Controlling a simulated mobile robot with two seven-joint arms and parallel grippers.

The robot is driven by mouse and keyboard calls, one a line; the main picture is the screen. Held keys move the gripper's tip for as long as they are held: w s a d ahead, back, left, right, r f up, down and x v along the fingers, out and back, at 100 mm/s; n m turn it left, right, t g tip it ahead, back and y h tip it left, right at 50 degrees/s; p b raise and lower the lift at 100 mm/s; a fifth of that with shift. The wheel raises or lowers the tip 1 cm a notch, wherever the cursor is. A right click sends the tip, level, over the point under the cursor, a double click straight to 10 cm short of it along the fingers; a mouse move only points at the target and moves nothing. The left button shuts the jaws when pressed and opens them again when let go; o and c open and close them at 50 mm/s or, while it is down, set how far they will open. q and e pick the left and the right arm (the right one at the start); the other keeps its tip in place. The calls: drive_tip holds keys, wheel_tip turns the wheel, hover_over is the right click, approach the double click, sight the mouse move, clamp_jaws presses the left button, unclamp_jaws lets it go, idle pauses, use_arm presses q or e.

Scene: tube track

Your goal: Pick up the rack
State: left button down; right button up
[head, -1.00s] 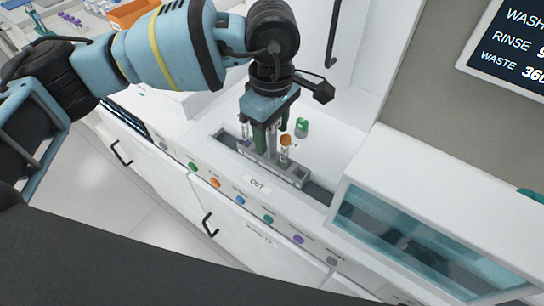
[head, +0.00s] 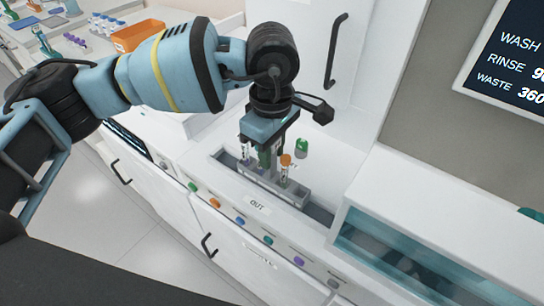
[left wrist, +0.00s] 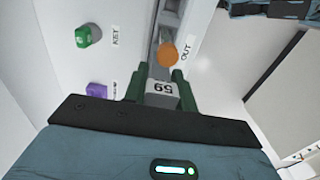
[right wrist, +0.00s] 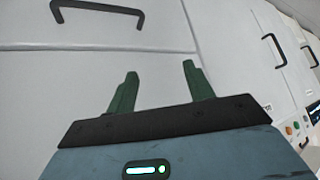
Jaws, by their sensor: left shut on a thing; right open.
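The grey rack (head: 291,193) sits in the long slot marked OUT on the white counter. It holds a few tubes, one with an orange cap (head: 286,160). My left gripper (head: 268,156) points down over the rack and is shut on its upright grip. In the left wrist view the fingers (left wrist: 160,76) close on both sides of a pale block marked 59 (left wrist: 161,88), with the orange cap just beyond. The rack's underside is hidden. My right gripper (right wrist: 160,70) is open and empty, in front of white cabinet fronts.
A glazed white housing (head: 430,215) stands to the right. Coloured buttons (head: 240,221) line the front edge. An orange bin (head: 138,35) is far left.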

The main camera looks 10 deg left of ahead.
use_arm(q)
drive_tip(key=shift+r, duration=1.4)
drive_tip(key=shift+s+r, duration=0.15)
drive_tip(key=shift+r, duration=0.1)
drive_tip(key=s+d+r+b, duration=0.1)
drive_tip(key=s+d, duration=0.1)
drive_tip(key=s, duration=1.3)
drive_tip(key=shift+s+d+r, duration=0.2)
drive_tip(key=shift+s+d, duration=0.05)
drive_tip(key=shift+d, duration=0.15)
drive_tip(key=shift+w, duration=0.1)
